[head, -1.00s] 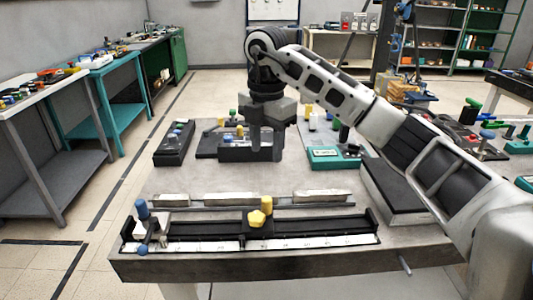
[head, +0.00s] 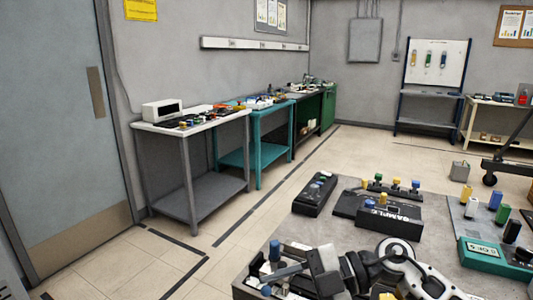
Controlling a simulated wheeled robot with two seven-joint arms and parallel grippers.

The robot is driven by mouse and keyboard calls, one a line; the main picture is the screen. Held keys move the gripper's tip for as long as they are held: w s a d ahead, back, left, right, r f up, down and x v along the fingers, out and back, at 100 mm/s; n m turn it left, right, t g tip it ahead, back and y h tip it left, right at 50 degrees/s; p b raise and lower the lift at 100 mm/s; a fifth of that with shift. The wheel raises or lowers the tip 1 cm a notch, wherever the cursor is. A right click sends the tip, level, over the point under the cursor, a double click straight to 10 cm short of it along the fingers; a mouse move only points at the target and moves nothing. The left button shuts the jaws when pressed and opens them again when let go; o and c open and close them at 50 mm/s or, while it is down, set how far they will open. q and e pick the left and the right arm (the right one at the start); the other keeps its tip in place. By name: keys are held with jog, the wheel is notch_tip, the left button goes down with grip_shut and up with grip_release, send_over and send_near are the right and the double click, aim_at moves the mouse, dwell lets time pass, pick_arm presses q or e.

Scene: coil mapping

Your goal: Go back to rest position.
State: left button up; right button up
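My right arm comes in from the lower right in the head view, and its gripper (head: 325,268) is low at the bottom edge. It is over or near the front-left end of the bench, beside a blue knob (head: 274,251). The angle and the frame edge hide whether its fingers are apart. A black box marked SAMPLE (head: 392,222) stands on the grey bench top, apart from the gripper. Yellow, green and blue knobs show behind and on it. My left gripper is out of view.
A white-topped table (head: 193,127) and a teal table (head: 262,118) line the left wall. The floor between them and the bench is clear.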

jog(key=d+f+m+t+h, duration=0.3)
jog(key=f+m+t, duration=0.1)
jog(key=m+t, duration=0.6)
jog(key=d+f+m+t+h, duration=0.3)
jog(key=d+f+m+t, duration=0.15)
jog(key=m+t, duration=0.5)
jog(key=s+d+f+m+g+h, duration=0.2)
jog(key=s+f+m+g+h, duration=0.1)
jog(key=s+f, duration=0.4)
jog(key=s+d+f+m+g+h, duration=0.2)
jog(key=s+f+g, duration=0.3)
jog(key=f, duration=0.3)
jog(key=shift+s+d+m+h, duration=0.25)
jog(key=shift+s+m+h, duration=0.2)
jog(key=shift+s, duration=0.45)
